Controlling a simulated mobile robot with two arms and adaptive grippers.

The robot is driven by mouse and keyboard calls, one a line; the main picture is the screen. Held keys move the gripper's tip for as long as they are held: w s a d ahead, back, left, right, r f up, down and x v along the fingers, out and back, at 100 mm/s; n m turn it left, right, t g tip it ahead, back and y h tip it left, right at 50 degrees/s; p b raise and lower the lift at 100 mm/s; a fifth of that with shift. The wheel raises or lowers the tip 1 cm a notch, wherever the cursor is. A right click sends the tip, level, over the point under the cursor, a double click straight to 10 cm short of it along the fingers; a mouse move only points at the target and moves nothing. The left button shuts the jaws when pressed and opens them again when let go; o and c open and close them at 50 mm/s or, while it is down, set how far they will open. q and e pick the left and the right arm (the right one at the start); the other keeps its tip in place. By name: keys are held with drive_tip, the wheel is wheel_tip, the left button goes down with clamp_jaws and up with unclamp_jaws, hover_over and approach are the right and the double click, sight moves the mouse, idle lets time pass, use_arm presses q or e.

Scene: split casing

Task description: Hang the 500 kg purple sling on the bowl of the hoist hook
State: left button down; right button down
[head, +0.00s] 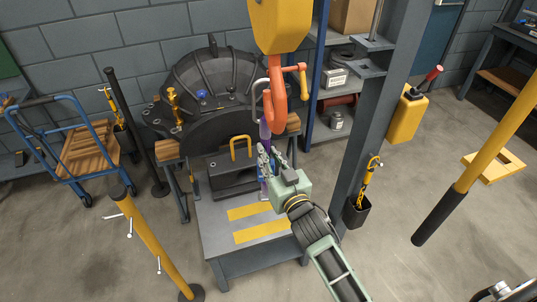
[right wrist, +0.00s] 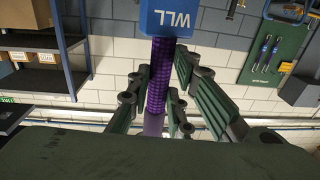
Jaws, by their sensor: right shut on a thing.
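The orange hoist hook (head: 277,108) hangs under its yellow block (head: 280,25) in the upper middle of the head view. My right gripper (head: 267,158) is just below and left of the hook, shut on the purple sling (head: 265,131). The sling's upper part stands close to the hook's left side; I cannot tell whether it touches the hook or lies in its bowl. In the right wrist view the purple sling (right wrist: 157,75) runs between the green fingers (right wrist: 155,100), with a blue WLL tag (right wrist: 165,18) on it.
A dark ribbed casing (head: 210,85) stands behind the grey platform (head: 222,240) with yellow stripes. A grey column (head: 375,130) rises close to the right of the hook. A yellow post (head: 150,240) stands front left.

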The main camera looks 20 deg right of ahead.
drive_tip(key=shift+s+d+f+p, duration=0.1)
drive_tip(key=shift+s+p, duration=0.3)
drive_tip(key=shift+s, duration=1.9)
drive_tip(key=shift+f, duration=0.1)
drive_tip(key=shift+s+f+b, duration=0.25)
drive_tip(key=shift+f+b, duration=0.15)
drive_tip(key=shift+f, duration=0.3)
drive_tip(key=shift+s+f+b, duration=0.2)
drive_tip(key=shift+f+b, duration=0.15)
drive_tip(key=shift+f, duration=0.5)
wheel_tip(320, 180, down, 2)
drive_tip(key=shift+s+f+b, duration=0.15)
drive_tip(key=shift+b, duration=0.85)
